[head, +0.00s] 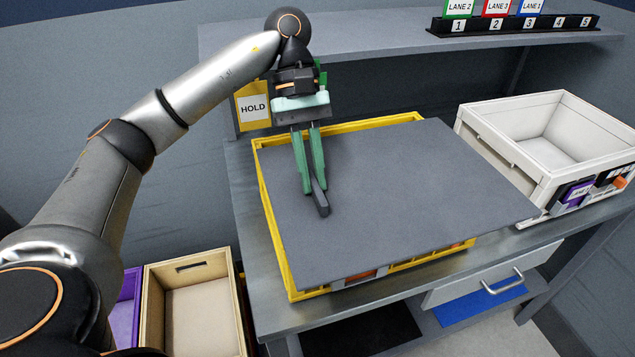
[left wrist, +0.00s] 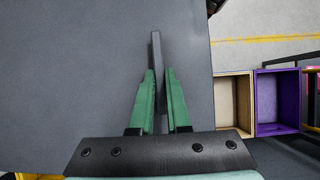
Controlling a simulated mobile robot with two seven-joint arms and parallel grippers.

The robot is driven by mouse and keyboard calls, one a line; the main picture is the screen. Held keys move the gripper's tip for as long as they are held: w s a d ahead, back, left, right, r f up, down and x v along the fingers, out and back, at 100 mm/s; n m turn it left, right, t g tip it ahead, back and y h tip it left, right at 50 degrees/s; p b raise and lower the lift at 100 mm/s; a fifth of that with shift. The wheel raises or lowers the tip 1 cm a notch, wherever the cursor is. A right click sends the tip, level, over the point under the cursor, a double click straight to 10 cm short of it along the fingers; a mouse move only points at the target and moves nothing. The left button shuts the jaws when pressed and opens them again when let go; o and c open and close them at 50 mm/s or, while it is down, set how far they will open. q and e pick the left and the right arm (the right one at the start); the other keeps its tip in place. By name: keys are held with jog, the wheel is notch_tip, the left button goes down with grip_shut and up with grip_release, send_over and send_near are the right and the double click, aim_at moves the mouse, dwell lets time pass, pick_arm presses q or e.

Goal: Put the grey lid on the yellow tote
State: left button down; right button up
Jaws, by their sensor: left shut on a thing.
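The grey lid (head: 400,190) is a large flat panel with a raised bar handle (head: 321,203). It lies over the yellow tote (head: 271,210) in the head view, turned out of line with it, and its right corner sticks out past the tote. The tote's left and back rims show uncovered, with part of its front wall below the lid. I cannot tell whether the lid touches the rim. My left gripper (head: 312,191) is shut on the handle. In the left wrist view the green fingers (left wrist: 160,98) stand on both sides of the handle (left wrist: 157,55). My right gripper is not in view.
The tote stands on a metal bench (head: 262,308). A white bin (head: 550,140) stands to its right, close to the lid's right corner. A yellow HOLD sign (head: 253,107) is behind. A wooden box (head: 190,305) and a purple box (head: 128,305) are lower left.

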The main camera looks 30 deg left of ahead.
pick_arm(q)
jog(key=shift+w+a+r, duration=0.15)
jog(key=shift+w+a, duration=0.4)
jog(key=shift+a, duration=0.1)
jog(key=shift+w+a+r+p, duration=0.1)
jog(key=shift+w+a+p, duration=0.2)
jog(key=shift+p, duration=0.2)
jog(key=shift+w+a+p, duration=0.5)
jog(key=shift+a, duration=0.15)
jog(key=shift+w+a+p, duration=0.45)
jog(key=shift+a, duration=0.2)
jog(key=shift+w+a+p, duration=0.5)
jog(key=shift+w+a, duration=0.1)
jog(key=shift+a, duration=0.25)
jog(key=shift+f+b, duration=0.55)
jog(key=shift+f, duration=0.6)
dwell(2.7)
dwell(0.3)
jog(key=c, duration=0.8)
grip_release()
